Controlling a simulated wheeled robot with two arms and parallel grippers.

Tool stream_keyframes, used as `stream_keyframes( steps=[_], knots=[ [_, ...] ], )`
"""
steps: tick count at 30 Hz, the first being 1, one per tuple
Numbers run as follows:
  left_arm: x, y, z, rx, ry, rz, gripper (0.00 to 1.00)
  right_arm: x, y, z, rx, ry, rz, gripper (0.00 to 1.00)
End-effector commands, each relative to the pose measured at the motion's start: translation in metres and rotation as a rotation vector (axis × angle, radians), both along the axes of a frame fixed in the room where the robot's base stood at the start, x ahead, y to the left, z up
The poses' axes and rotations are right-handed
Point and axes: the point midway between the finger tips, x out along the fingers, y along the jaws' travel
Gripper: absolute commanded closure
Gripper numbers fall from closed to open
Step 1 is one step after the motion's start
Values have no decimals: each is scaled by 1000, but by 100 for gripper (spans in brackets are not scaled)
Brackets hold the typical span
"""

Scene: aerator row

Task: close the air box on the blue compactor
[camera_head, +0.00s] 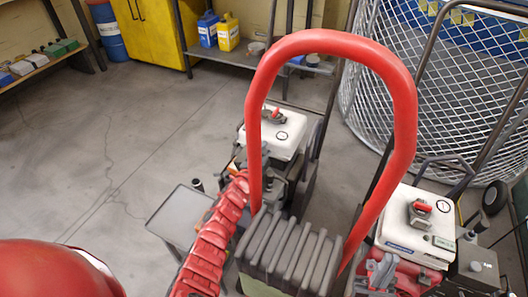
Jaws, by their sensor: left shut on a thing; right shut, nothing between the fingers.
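I see no blue compactor body in the head view. A large red looped handle (402,120) rises in the middle foreground. Below it is a dark ribbed cover (285,255); I cannot tell whether it is an air box, or open or closed. A red ribbed part (208,245) runs beside it on the left. Two engines with white tanks show behind: one left of centre (290,137), one at the right (408,230) with a small blue label. Each tank has a red and grey cap. I can make out no fingers of either gripper.
A wire mesh cylinder (400,85) stands at the back right. A yellow cabinet (148,30), a blue drum (108,35) and a shelf (225,62) with blue and yellow jugs line the back. Open concrete floor (90,150) lies at left. Dark handle bars rise at the right.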

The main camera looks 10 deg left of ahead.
Motion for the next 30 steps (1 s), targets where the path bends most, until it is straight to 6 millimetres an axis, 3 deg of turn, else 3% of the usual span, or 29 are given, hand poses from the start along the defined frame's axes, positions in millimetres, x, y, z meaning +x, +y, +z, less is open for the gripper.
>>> stream_keyframes(
  steps=[3,30],
  knots=[
    [0,0,0,0,0,1,100,0,0,0,0,0,0,100],
    [0,0,-1,0,1,1,100,0,0,0,0,0,0,100]
  ],
)
